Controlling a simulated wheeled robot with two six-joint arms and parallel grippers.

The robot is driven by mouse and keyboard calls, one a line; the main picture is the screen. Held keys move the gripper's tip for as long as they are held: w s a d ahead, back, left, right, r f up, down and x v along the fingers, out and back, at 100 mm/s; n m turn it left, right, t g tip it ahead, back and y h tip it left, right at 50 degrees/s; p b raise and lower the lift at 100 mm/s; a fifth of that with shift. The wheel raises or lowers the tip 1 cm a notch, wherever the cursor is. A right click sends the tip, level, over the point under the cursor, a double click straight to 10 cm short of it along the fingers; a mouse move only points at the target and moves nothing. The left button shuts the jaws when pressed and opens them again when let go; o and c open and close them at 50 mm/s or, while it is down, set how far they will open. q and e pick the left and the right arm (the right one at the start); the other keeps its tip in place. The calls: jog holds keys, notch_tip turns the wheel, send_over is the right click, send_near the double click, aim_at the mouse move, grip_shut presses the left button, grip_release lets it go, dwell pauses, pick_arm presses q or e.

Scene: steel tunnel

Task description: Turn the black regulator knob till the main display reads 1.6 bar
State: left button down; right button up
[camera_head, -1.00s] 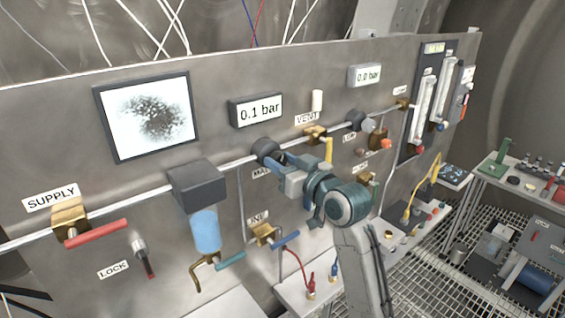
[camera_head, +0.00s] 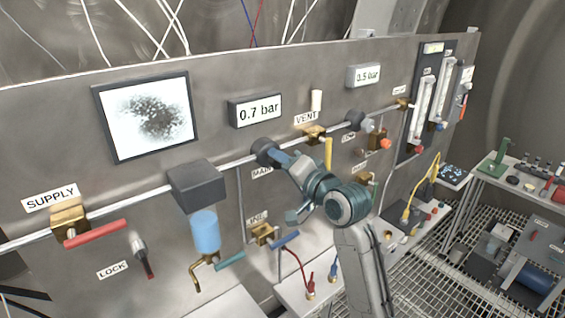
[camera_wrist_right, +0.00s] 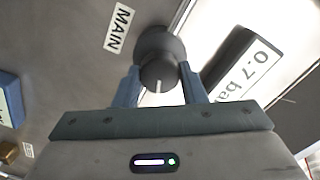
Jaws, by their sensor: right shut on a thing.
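The main display (camera_head: 257,110) reads 0.7 bar in the head view. It also shows, turned sideways, in the right wrist view (camera_wrist_right: 252,68). The black regulator knob (camera_wrist_right: 157,62) sits beside the MAIN label (camera_wrist_right: 119,29), and a white line marks its face. In the head view the knob (camera_head: 264,150) is on the pipe below the display, partly covered by my right gripper. My right gripper (camera_wrist_right: 160,88) is shut on the knob, with one finger on each side. My left gripper is not in view.
A second display (camera_head: 364,75) reads 0.5 bar. The yellow vent handle (camera_head: 328,153) hangs close to the right of my right gripper. The red supply handle (camera_head: 97,233) and a dark box with a blue bowl (camera_head: 206,231) are further left.

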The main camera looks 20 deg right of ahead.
jog(key=shift+f+m, duration=0.15)
jog(key=shift+m, duration=4.35)
jog(key=shift+f+m, duration=0.1)
jog(key=shift+m, duration=4.4)
jog(key=o, duration=1)
jog(key=shift+b+v, duration=2.15)
jog(key=shift+v, duration=3.25)
